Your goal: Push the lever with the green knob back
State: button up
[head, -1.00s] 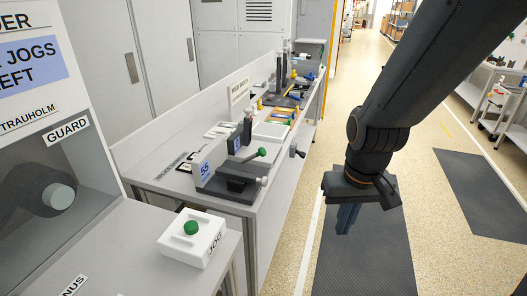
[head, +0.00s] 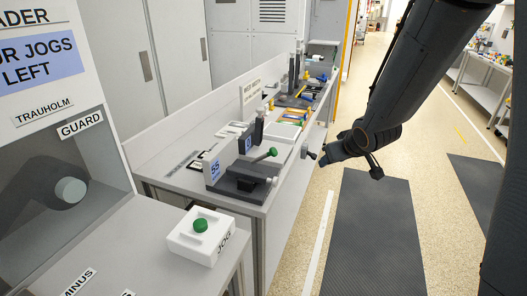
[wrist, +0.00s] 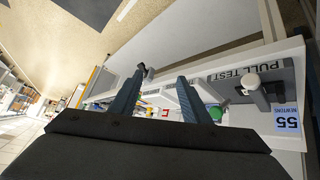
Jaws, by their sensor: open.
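The lever with the green knob (head: 272,152) sticks up and to the right from a dark pull-test fixture (head: 240,186) on the bench. The green knob also shows in the wrist view (wrist: 215,113), beside the right finger and partly hidden by it. My gripper (head: 343,153) is out over the aisle, to the right of the bench and apart from the lever. In the wrist view its two fingers (wrist: 159,78) are spread with nothing held between them. A pale knob (head: 272,181) sits at the fixture's front right, below the green one.
A black-knobbed handle (head: 308,153) sticks out from the bench's front edge, near my gripper. A white JOG box with a green button (head: 200,226) stands on the nearer machine table. Tools and parts lie farther along the bench. The aisle floor with dark mats (head: 375,235) is open.

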aim_at(276, 152)
jog(key=w+a+n+t+y, duration=0.2)
jog(key=w+a+n+y, duration=0.15)
jog(key=w, duration=0.45)
jog(key=a+n+g+y+b, duration=0.1)
jog(key=a+n+y, duration=0.1)
jog(key=a+y, duration=0.1)
jog(key=s+a+f+n+g+y+b, duration=0.1)
jog(key=a+n+g+y+b, duration=0.1)
jog(key=a+y, duration=0.2)
jog(key=a+f+n+g+y+b, duration=0.1)
jog(key=a+n+y+b, duration=0.1)
jog(key=a+y, duration=0.2)
jog(key=shift+s+f+n+y, duration=0.2)
jog(key=shift+s+n+y, duration=0.15)
jog(key=shift+y, duration=0.4)
jog(key=shift+p+x, duration=0.8)
jog(key=shift+x, duration=3)
grip_shut()
